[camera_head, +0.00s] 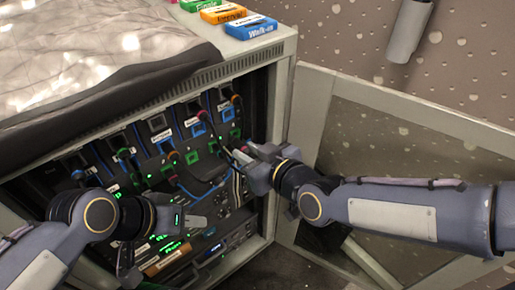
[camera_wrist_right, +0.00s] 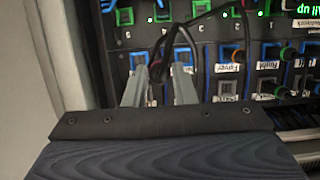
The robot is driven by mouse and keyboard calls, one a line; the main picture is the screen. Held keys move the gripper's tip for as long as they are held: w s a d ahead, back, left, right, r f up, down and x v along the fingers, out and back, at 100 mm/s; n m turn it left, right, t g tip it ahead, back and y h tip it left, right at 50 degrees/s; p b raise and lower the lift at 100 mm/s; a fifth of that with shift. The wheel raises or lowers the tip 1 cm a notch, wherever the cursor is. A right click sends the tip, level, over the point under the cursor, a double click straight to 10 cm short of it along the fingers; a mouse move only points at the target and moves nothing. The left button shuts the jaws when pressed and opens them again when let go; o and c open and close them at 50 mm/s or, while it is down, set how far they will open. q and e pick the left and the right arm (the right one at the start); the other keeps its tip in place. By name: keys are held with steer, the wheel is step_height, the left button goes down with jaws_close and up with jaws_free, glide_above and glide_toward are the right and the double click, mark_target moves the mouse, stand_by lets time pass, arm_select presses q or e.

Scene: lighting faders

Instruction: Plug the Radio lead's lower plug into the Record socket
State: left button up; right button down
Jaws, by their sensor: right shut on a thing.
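The open patch cabinet (camera_head: 283,85) holds a panel of coloured sockets with small white labels. My right gripper (camera_head: 238,157) is in front of the panel's right part. In the right wrist view my right gripper (camera_wrist_right: 160,88) is shut on a dark reddish plug (camera_wrist_right: 156,72), with a dark lead (camera_wrist_right: 170,38) looping up from it. The plug's tip is hidden, so I cannot tell whether it touches a socket. My left gripper (camera_head: 194,221) is low in front of the panel's lower rows, apart from the plug; its opening is unclear. I cannot read which label says Record or Radio.
Blue leads (camera_head: 190,191) hang across the panel's middle. Other plugs sit in nearby sockets. The open cabinet door (camera_head: 395,155) stands right, beside my right arm. A grey cover (camera_head: 100,55) lies on top, with coloured labelled blocks (camera_head: 250,27) at the back corner.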

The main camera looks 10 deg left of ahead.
steer(key=shift+s+a+p, duration=0.25)
steer(key=shift+s+a, duration=0.4)
steer(key=shift+s, duration=0.2)
steer(key=shift+s+a+p, duration=0.25)
steer(key=shift+s+a, duration=0.4)
steer(key=shift+s, duration=0.2)
steer(key=shift+a, duration=0.1)
steer(key=shift+w+a, duration=0.4)
steer(key=shift+a, duration=0.05)
steer(key=shift+w+a, duration=0.8)
steer(key=shift+a, duration=0.2)
steer(key=shift+w+a, duration=0.8)
steer(key=shift+a, duration=0.2)
steer(key=shift+b, duration=0.3)
steer(key=shift+w+a, duration=0.6)
steer(key=shift+a, duration=0.2)
stand_by(0.3)
